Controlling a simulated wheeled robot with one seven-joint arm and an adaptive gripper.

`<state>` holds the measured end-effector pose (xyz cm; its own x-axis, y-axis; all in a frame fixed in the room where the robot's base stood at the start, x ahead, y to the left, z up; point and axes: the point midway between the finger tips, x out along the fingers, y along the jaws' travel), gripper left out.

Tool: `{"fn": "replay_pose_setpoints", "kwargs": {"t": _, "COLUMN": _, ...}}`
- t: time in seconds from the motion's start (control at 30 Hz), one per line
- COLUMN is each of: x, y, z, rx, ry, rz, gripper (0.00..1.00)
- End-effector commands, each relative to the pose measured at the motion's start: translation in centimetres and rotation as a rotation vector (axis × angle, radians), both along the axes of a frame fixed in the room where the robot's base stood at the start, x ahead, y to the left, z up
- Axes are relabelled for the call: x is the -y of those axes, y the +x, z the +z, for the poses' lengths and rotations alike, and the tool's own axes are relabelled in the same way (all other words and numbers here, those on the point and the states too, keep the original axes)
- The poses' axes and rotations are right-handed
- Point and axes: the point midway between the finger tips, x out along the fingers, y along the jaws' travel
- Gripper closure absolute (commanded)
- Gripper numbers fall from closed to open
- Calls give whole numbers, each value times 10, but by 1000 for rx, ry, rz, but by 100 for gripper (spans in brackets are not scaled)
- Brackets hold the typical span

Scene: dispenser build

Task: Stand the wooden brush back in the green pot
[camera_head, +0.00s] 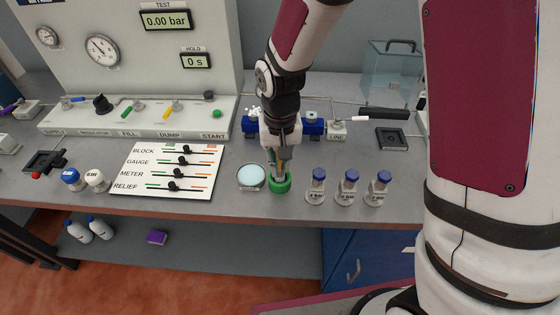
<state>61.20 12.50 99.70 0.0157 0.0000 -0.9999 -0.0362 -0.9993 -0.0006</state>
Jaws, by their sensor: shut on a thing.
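The green pot (280,187) stands on the grey bench near its front edge, right of a round pale-blue dish. My gripper (279,172) points down directly over the pot, with its fingertips at the pot's mouth. It is shut on the wooden brush (283,156), of which only a small tan part shows between the fingers. The brush's lower end is hidden by the fingers and the pot's rim. I cannot tell how deep it sits or whether it touches the pot's bottom.
The pale-blue dish (251,176) is close on the left. Several blue-capped bottles (348,188) stand to the right. A blue block (313,127) lies behind my gripper. A white slider panel (168,170) lies further left, before the test console (140,65).

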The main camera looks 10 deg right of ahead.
Motion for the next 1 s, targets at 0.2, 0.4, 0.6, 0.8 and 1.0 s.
{"fn": "replay_pose_setpoints", "kwargs": {"t": 0.2, "x": 0, "y": 0, "z": -3, "rx": 0, "ry": 0, "rz": 0, "gripper": 81}}
{"fn": "replay_pose_setpoints", "kwargs": {"t": 0.4, "x": 0, "y": 0, "z": -3, "rx": 0, "ry": 0, "rz": 0, "gripper": 67}}
{"fn": "replay_pose_setpoints", "kwargs": {"t": 0.6, "x": 0, "y": 0, "z": -1, "rx": 0, "ry": 0, "rz": 0, "gripper": 67}}
{"fn": "replay_pose_setpoints", "kwargs": {"t": 0.8, "x": -1, "y": 1, "z": 22, "rx": 6, "ry": 2, "rz": -1, "gripper": 67}}
{"fn": "replay_pose_setpoints", "kwargs": {"t": 1.0, "x": 0, "y": 0, "z": 64, "rx": 6, "ry": 2, "rz": -1, "gripper": 67}}
